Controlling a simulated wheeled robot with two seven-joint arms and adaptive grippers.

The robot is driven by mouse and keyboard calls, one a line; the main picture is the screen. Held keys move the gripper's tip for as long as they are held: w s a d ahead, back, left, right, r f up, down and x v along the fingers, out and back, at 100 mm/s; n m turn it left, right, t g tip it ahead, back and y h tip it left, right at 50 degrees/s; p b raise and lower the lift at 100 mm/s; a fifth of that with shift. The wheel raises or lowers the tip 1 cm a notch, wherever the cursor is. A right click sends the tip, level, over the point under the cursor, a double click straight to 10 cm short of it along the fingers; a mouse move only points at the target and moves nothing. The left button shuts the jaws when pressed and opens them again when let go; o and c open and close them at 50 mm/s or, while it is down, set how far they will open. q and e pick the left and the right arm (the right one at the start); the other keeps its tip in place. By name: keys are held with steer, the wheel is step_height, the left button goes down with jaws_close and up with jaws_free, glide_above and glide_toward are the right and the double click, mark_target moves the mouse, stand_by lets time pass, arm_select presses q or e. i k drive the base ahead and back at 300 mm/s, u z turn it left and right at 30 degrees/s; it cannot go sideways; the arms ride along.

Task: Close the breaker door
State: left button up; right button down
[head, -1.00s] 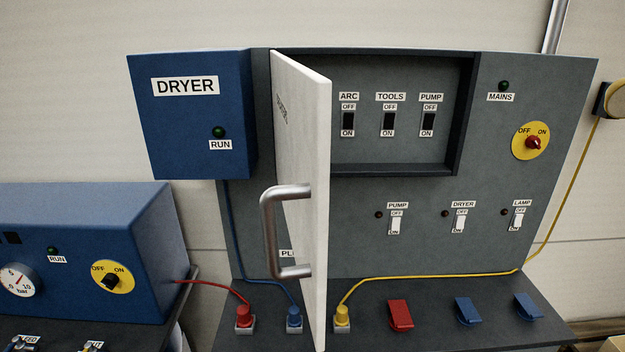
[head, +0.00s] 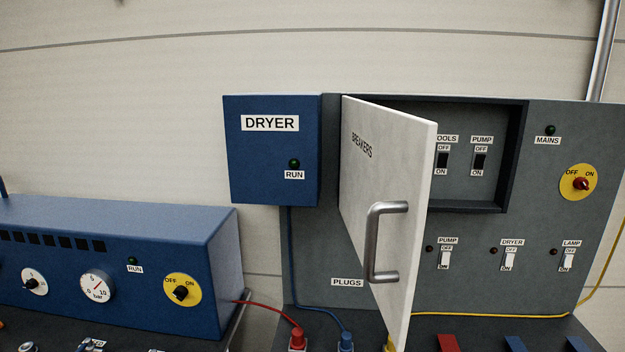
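The white breaker door (head: 382,190), lettered BREAKERS, stands open, swung out from its left edge toward me. A grey metal bar handle (head: 377,243) is on its outer face, near the free edge. Behind it is the recessed breaker box (head: 502,160) in the dark grey panel, with the TOOLS switch (head: 443,160) and PUMP switch (head: 480,161) showing; the door hides the left part of the recess. Neither of my grippers is in view.
A blue DRYER box (head: 271,165) is left of the door. A blue unit with gauges (head: 120,265) stands at lower left. Red (head: 297,338) and blue (head: 346,340) plugs sit below the door. A yellow cable (head: 500,314) crosses the panel's foot.

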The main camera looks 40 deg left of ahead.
mark_target(388, 154)
steer(key=u, duration=0.85)
steer(key=i, duration=1.1)
steer(key=u, duration=0.95)
steer(key=k, duration=1.2)
steer(key=z, duration=0.35)
